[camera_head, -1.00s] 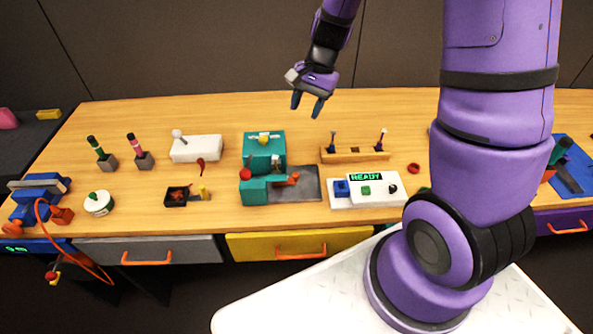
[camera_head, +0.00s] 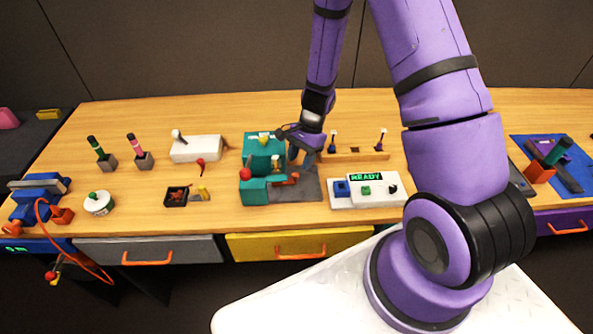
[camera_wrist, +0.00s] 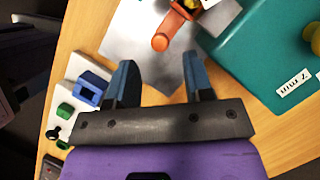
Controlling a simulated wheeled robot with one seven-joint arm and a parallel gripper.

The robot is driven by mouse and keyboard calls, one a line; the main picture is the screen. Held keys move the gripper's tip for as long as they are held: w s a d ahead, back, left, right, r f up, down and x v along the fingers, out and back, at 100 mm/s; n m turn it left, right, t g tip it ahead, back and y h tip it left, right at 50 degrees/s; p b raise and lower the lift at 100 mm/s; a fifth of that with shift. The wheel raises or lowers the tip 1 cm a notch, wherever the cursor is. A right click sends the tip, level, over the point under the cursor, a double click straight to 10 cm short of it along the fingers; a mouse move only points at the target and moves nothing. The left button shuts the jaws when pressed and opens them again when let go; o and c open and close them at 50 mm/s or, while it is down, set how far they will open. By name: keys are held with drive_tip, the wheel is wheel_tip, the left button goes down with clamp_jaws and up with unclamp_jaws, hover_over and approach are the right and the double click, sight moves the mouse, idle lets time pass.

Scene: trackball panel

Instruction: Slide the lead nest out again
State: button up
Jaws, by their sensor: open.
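The teal machine (camera_head: 257,190) stands mid-table beside a grey plate (camera_head: 306,186). An orange part with a round-ended handle (camera_head: 288,179) sticks out from the machine over the plate; I take it to be the lead nest. In the wrist view, the orange part (camera_wrist: 166,36) holds something yellow and lies ahead of my fingers, near the teal body (camera_wrist: 265,60). My gripper (camera_head: 301,160) is open and empty, above and behind the plate. In the wrist view, its blue fingers (camera_wrist: 157,78) are apart, with the orange handle beyond the gap, not between them.
A white panel reading READY (camera_head: 366,190) with blue and green parts stands right of the plate. A wooden rack (camera_head: 368,154) with upright tools is just behind. A black tray (camera_head: 177,197) lies to the left.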

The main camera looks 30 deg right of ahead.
sight(296, 174)
drive_tip(key=shift+x, duration=2.25)
clamp_jaws()
